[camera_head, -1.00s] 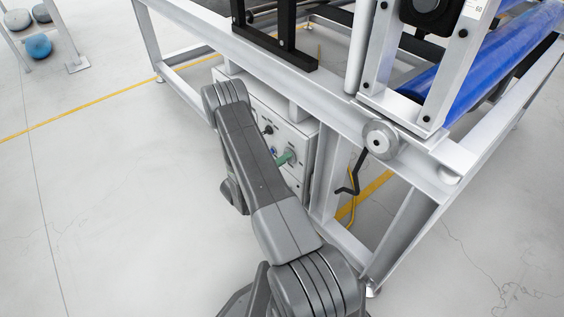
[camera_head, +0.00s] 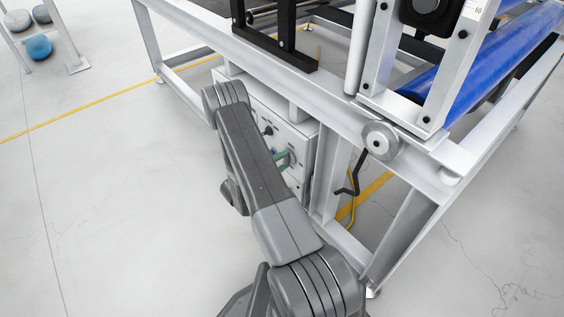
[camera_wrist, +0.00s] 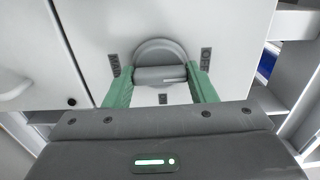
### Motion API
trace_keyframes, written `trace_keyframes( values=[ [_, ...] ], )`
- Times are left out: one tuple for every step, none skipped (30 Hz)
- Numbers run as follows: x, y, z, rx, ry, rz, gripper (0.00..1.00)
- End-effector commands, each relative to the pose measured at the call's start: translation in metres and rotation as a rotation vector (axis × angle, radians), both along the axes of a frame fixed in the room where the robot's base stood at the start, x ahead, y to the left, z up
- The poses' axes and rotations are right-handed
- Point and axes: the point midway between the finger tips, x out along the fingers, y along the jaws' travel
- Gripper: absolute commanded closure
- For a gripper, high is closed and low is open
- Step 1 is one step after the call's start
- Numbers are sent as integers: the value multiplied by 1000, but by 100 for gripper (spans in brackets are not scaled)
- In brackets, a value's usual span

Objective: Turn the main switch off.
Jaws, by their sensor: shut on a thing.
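The main switch (camera_wrist: 160,50) is a round grey dial with a raised grip bar, on a pale panel in the wrist view. My gripper (camera_wrist: 160,74) has its two green fingers on the left and right of the bar, shut on it. The bar lies nearly level across the picture. A dark label reading OFF (camera_wrist: 206,58) is right of the dial. Another dark label (camera_wrist: 114,65) is on its left and a small one (camera_wrist: 163,99) below it. In the head view a green finger (camera_head: 283,160) shows at the white control box (camera_head: 298,133); my arm hides the switch.
The box sits under a grey metal frame (camera_head: 300,95). A round handwheel (camera_head: 380,140) and a bent black crank stick out right of it. A blue roll (camera_head: 470,65) lies above. Open floor (camera_head: 100,210) is on the left.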

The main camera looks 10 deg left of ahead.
Motion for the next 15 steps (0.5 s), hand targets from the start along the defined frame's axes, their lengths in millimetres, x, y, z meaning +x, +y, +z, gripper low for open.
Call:
trace_keyframes(
  values=[
    [0,0,0,-2,1,1,72],
    [0,0,0,-2,2,1,72],
    [0,0,0,-2,2,1,72],
    [0,0,0,-2,2,1,72],
    [0,0,0,-2,2,1,72],
    [0,0,0,-2,2,1,72],
    [0,1,0,-2,2,1,72],
    [0,0,0,-2,2,1,72],
    [0,0,0,-2,2,1,72],
    [0,0,0,-2,2,1,45],
    [0,0,0,-2,2,1,39],
    [0,0,0,-2,2,1,31],
    [0,0,0,-2,2,1,27],
    [0,0,0,-2,1,1,27],
    [0,0,0,-2,1,1,27]
  ],
)
